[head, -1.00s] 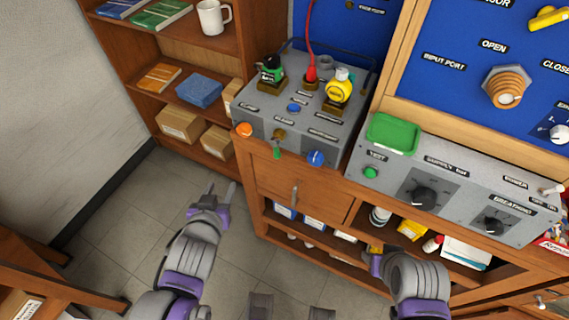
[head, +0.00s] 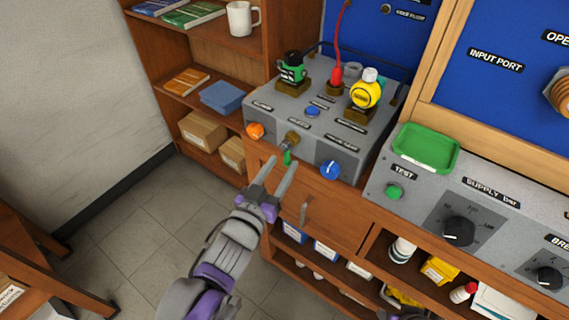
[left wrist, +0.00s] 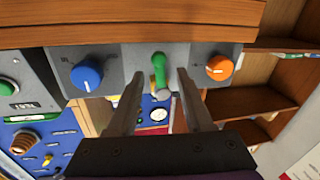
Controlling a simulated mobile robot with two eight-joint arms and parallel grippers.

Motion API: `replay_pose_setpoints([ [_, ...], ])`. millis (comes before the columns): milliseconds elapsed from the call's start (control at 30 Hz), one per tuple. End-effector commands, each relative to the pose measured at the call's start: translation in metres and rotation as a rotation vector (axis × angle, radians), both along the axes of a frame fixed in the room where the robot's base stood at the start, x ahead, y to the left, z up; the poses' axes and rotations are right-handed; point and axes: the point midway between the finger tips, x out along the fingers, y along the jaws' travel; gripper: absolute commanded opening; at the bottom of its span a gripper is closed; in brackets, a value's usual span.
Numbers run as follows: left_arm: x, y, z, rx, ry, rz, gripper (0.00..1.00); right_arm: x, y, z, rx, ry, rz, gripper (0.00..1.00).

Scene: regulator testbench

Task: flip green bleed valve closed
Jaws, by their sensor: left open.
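The green bleed valve handle (head: 287,157) hangs down from a brass fitting (head: 291,139) on the front face of the grey regulator box (head: 347,166). My left gripper (head: 275,172) is open just below and in front of the valve, its two fingers pointing up toward it. In the left wrist view the green handle (left wrist: 160,73) appears between the two open fingers (left wrist: 158,85), farther off, with no visible contact.
An orange knob (head: 255,131) and a blue knob (head: 330,169) flank the valve on the same face. A wooden cabinet door with a handle (head: 304,211) lies below. Shelves with boxes (head: 202,131) stand at the left.

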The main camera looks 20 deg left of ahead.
Motion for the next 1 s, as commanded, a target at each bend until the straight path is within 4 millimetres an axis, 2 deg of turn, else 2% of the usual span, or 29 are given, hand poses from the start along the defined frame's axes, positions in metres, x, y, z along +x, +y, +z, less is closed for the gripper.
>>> replay_pose_setpoints([
  [33, 0.008, -0.001, -0.001, -0.001, 0.001, 0.000, 0.51, 0.000, 0.000, -0.003, 0.000, 0.001, 0.000, 0.51],
  [200, 0.020, -0.003, 0.000, -0.001, 0.001, 0.001, 0.51, 0.000, 0.000, -0.006, 0.000, 0.002, 0.000, 0.51],
  [500, 0.021, -0.003, 0.000, 0.000, 0.001, 0.001, 0.51, 0.000, 0.000, -0.006, 0.000, 0.002, 0.000, 0.51],
  [700, 0.021, -0.003, 0.000, 0.000, 0.001, 0.001, 0.15, 0.000, 0.000, -0.006, 0.000, 0.002, 0.000, 0.51],
  [800, 0.021, -0.003, 0.000, 0.000, 0.001, 0.001, 0.00, 0.000, 0.000, -0.006, 0.000, 0.002, 0.000, 0.51],
  [1000, 0.021, -0.003, 0.000, 0.001, 0.001, 0.001, 0.00, 0.000, 0.000, -0.006, 0.000, 0.002, 0.000, 0.51],
])
